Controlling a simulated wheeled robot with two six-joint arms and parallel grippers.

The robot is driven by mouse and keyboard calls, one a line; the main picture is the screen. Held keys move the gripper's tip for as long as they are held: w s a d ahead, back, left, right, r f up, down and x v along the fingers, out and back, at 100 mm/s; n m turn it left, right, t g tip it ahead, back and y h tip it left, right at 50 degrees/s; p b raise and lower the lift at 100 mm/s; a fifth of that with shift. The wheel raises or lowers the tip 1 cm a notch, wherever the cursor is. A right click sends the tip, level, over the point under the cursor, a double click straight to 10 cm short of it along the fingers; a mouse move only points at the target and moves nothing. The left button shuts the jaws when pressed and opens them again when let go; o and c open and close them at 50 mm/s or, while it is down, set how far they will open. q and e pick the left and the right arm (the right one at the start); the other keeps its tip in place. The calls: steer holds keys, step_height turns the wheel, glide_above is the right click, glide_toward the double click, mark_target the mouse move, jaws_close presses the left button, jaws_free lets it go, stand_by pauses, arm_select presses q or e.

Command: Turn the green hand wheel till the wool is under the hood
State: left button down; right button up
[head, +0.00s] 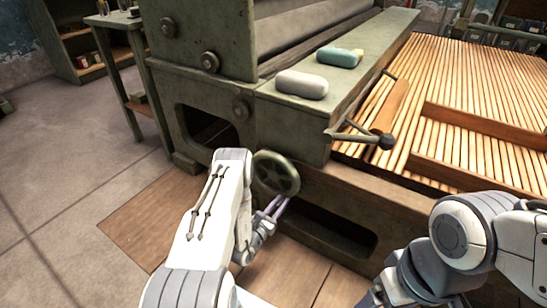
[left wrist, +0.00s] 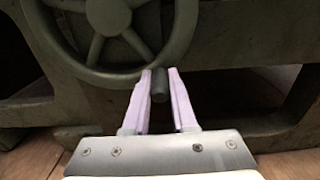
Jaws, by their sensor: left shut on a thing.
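The green hand wheel (head: 276,174) is spoked and stands upright on the front of the green machine. In the left wrist view the wheel (left wrist: 108,17) fills the top, and its short dark handle (left wrist: 159,88) sticks out near the rim's lower right. My left gripper (head: 275,204) is at the wheel's lower edge. In the left wrist view its pale purple fingers (left wrist: 160,72) are on either side of the handle, shut on it. The slatted wooden apron (head: 455,85) lies at the right. I cannot make out the wool or clearly tell the hood. My right gripper is out of view.
A lever with a dark knob (head: 386,141) juts out right of the wheel. A pale grey block (head: 302,85) and a teal and yellow block (head: 338,57) lie on the machine's green ledge (head: 375,52). Floor at the left is clear.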

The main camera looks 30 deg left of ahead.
arm_select(q)
steer(key=shift+w+a, duration=0.25)
steer(key=shift+a, duration=0.5)
steer(key=c, duration=1)
jaws_free()
steer(key=shift+a, duration=0.15)
steer(key=shift+o, duration=1.4)
steer(key=shift+f, duration=0.1)
steer(key=shift+s+d, duration=0.1)
steer(key=shift+d, duration=0.1)
steer(key=s+p, duration=0.2)
steer(key=s, duration=0.6)
steer(key=shift+a+f+p, duration=0.15)
steer(key=shift+a+p, duration=0.1)
steer(key=shift+p, duration=0.05)
